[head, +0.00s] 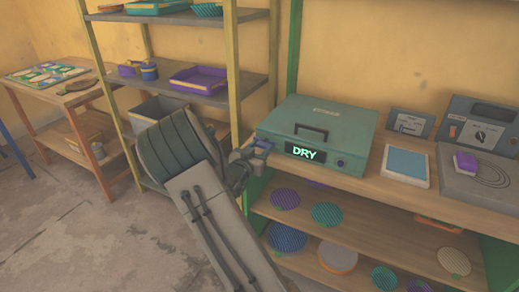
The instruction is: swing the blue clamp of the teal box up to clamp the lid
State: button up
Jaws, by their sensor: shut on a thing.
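The teal box (320,127) stands on the wooden bench, its lid down and a dark handle on top. Its front has a dark panel with the lit word DRY (303,153) and a round dark knob at the right. The blue clamp (263,144) shows at the box's front left corner. My gripper (255,154) is at that corner, shut on the blue clamp. My arm comes up from the lower middle and hides part of the bench. The fingertips are small and partly hidden, so the exact grip is unclear.
Right of the box are a blue-topped pad (406,166), a grey device with a purple block (466,161), and grey instruments (478,126) behind. Lower shelves hold several round ribbed plates (327,214). A shelf rack (190,85) stands behind my arm. Floor at left is clear.

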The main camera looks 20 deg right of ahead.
jog(key=shift+f+m+b, duration=0.1)
jog(key=shift+m+b, duration=0.2)
jog(key=shift+b, duration=0.1)
jog(key=m+b, duration=0.1)
jog(key=b, duration=0.1)
jog(key=m+b, duration=0.2)
jog(key=b, duration=0.1)
jog(key=shift+f+b, duration=0.25)
jog(key=shift+b, duration=0.05)
jog(key=m+b, duration=0.5)
jog(key=b, duration=0.2)
jog(key=shift+s+d+m+b, duration=0.1)
jog(key=shift+m+b, duration=0.25)
jog(key=shift+m, duration=0.05)
jog(key=m+b, duration=0.5)
jog(key=b, duration=0.2)
jog(key=shift+f, duration=0.1)
jog(key=m+b, duration=0.3)
jog(key=shift+r+m, duration=0.2)
jog(key=shift+m, duration=0.1)
jog(key=shift+b, duration=0.3)
jog(key=o, duration=1)
